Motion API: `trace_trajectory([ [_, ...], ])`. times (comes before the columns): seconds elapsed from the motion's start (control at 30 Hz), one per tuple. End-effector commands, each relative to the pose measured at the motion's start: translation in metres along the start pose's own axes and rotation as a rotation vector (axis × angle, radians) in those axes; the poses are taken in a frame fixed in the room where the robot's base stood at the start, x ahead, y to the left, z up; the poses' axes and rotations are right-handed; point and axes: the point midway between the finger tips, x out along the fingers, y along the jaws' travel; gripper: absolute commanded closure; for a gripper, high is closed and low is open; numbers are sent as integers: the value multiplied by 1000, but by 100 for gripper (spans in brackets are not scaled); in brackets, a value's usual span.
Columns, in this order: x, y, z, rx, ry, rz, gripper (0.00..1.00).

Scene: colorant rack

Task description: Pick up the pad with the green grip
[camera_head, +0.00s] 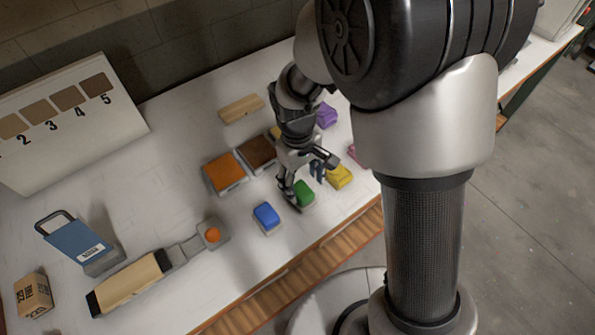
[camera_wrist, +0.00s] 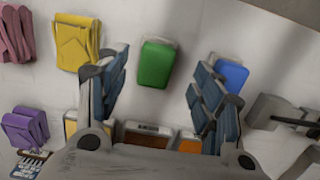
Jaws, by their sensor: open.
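The pad with the green grip (camera_head: 304,192) lies on the white worktable, between a blue-grip pad and a yellow one. In the wrist view the green grip (camera_wrist: 157,64) lies ahead of the space between my fingers, with a pale pad edge showing around it. My gripper (camera_head: 304,176) is above and just beside the green grip in the head view, and covers part of its left side. In the wrist view my gripper (camera_wrist: 158,88) has its two blue-padded fingers spread wide, with nothing between them. I cannot tell the exact height above the pad.
Close by are the blue-grip pad (camera_head: 266,216), a yellow item (camera_head: 339,176), an orange block (camera_head: 225,172), a brown block (camera_head: 257,152) and a purple item (camera_head: 326,115). A wooden-handled tool (camera_head: 130,283) lies at the front left. The table's front edge is near the green pad.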

Motion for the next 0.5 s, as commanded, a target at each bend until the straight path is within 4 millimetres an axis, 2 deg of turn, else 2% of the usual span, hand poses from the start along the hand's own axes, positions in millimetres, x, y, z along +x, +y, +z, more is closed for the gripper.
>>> trace_trajectory([
  [0.33,46,-4,2,0,-4,-1,39],
  [0.5,51,-4,2,0,0,0,39],
])
